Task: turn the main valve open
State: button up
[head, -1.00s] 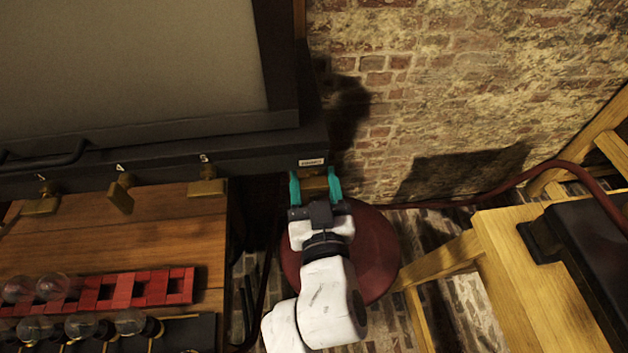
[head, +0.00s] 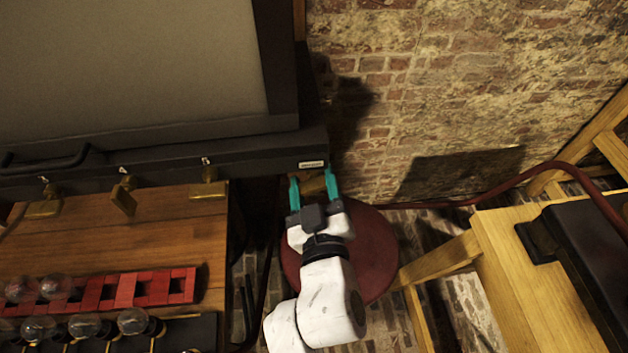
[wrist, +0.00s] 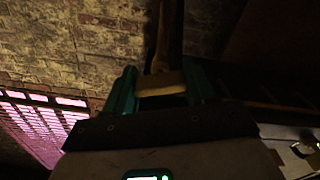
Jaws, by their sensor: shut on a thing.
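The main valve appears as a brass handle (head: 312,187) below a small white label (head: 311,164) at the right end of the dark cabinet's front edge. My gripper (head: 314,188) is shut on this handle, one teal finger on each side of it. In the wrist view the handle (wrist: 161,84) shows as a yellowish bar between the teal fingers (wrist: 160,88), with a stem running up behind it. The label's text is too small to read. My gripper hides part of the handle in the head view.
Several brass valves (head: 208,184) line the cabinet edge to the left, above a wooden bench (head: 165,240) with a red rack (head: 150,288) and glass bulbs. A round dark-red stool or drum (head: 375,250) stands under my arm. A wooden frame (head: 500,260) and red hose (head: 540,178) are at right.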

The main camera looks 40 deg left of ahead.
jog(key=shift+n+p, duration=0.4)
jog(key=shift+n, duration=1.2)
jog(key=o, duration=1)
jog(key=shift+o, duration=0.2)
jog(key=v, duration=1)
jog(key=shift+s+d, duration=0.25)
jog(key=shift+d, duration=0.05)
